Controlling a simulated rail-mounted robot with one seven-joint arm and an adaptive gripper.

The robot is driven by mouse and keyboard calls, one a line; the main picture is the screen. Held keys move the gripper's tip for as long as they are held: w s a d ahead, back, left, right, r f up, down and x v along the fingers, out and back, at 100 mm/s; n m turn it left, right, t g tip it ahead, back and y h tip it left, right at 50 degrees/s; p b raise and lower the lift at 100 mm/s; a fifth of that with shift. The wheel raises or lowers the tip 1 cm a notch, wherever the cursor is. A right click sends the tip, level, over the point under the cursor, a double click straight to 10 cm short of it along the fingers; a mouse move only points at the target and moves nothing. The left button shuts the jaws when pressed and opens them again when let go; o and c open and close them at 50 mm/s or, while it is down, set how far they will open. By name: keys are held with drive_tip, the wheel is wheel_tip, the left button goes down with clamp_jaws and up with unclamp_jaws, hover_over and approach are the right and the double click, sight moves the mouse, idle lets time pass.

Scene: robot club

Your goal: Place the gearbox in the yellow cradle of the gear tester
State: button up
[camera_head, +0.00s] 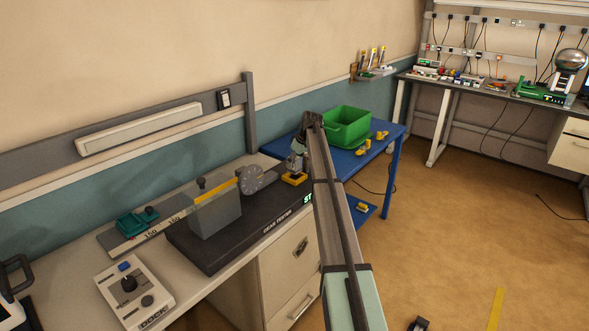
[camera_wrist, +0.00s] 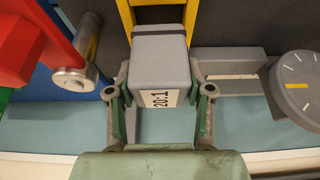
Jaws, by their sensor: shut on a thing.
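The gearbox is a grey block (camera_wrist: 160,68) with a white 20:1 label, in the middle of the wrist view. My gripper (camera_wrist: 155,88) is shut on it, one finger at each side. The yellow cradle (camera_wrist: 191,20) shows as yellow bars just beyond the gearbox's dark-banded end. In the head view the cradle (camera_head: 294,180) sits at the right end of the dark gear tester (camera_head: 232,233), with my gripper (camera_head: 297,160) directly over it. The gearbox's underside is hidden, so I cannot tell whether it touches the cradle.
The tester's round dial (camera_head: 252,180) stands close beside the cradle, also in the wrist view (camera_wrist: 299,86). A red part (camera_wrist: 22,45) and a metal cylinder (camera_wrist: 82,78) are on the other side. A blue table (camera_head: 385,137) with a green bin (camera_head: 347,128) lies beyond.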

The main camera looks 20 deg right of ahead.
sight(294, 169)
drive_tip(key=shift+f+p, duration=0.3)
drive_tip(key=shift+f, duration=1.55)
drive_tip(key=shift+f, duration=0.15)
drive_tip(key=o, duration=1.4)
drive_tip(key=shift+c, duration=0.2)
drive_tip(key=b+v, duration=0.2)
drive_tip(key=v, duration=1)
drive_tip(key=shift+r, duration=0.2)
